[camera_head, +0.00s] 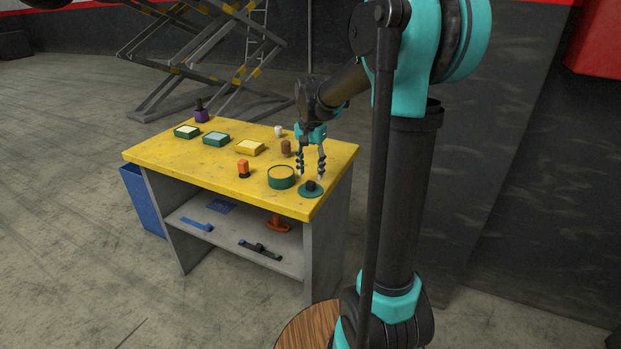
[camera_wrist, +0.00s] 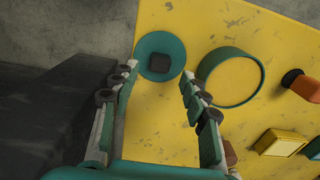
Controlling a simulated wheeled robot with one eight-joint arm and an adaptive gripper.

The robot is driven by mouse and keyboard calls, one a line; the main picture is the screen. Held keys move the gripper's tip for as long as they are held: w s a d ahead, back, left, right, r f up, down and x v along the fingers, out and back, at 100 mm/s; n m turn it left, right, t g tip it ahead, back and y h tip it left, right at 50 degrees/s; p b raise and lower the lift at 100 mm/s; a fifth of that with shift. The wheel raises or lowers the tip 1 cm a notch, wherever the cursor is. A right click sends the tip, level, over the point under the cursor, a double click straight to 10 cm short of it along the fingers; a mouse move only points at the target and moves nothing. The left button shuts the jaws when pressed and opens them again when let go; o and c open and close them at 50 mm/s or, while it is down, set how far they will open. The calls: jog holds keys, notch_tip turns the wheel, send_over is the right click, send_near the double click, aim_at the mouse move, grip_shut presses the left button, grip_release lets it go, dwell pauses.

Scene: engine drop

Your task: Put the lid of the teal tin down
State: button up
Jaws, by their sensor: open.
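The teal lid (camera_head: 311,190), a flat disc with a dark knob, lies on the yellow table near its front right corner. It also shows in the wrist view (camera_wrist: 153,47), just beyond my fingertips. The teal tin (camera_head: 281,178) stands open beside it, to the left in the head view; its round rim shows in the wrist view (camera_wrist: 204,72). The tin's inside looks yellow like the table. My gripper (camera_head: 310,177) is open and empty above the lid, fingers pointing down. In the wrist view my fingers (camera_wrist: 158,77) are spread apart, with the knob between their lines.
On the yellow table (camera_head: 165,151) stand an orange-topped item (camera_head: 243,168), a brown cylinder (camera_head: 286,148), a white item (camera_head: 278,131), a yellow box (camera_head: 250,148), two green boxes (camera_head: 216,139) and a purple item (camera_head: 201,115). The shelf below holds tools. The table's right edge is close to the lid.

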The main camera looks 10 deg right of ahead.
aim_at(311, 182)
notch_tip(311, 182, up, 8)
jog(key=s+d+f+n+t, duration=0.2)
jog(key=s+f+n, duration=0.1)
jog(key=s+f, duration=0.7)
jog(key=s+d+f+n+t, duration=0.2)
jog(key=s+f+n, duration=0.2)
jog(key=s+f, duration=0.5)
jog(key=s, duration=0.3)
jog(key=shift+f, duration=0.35)
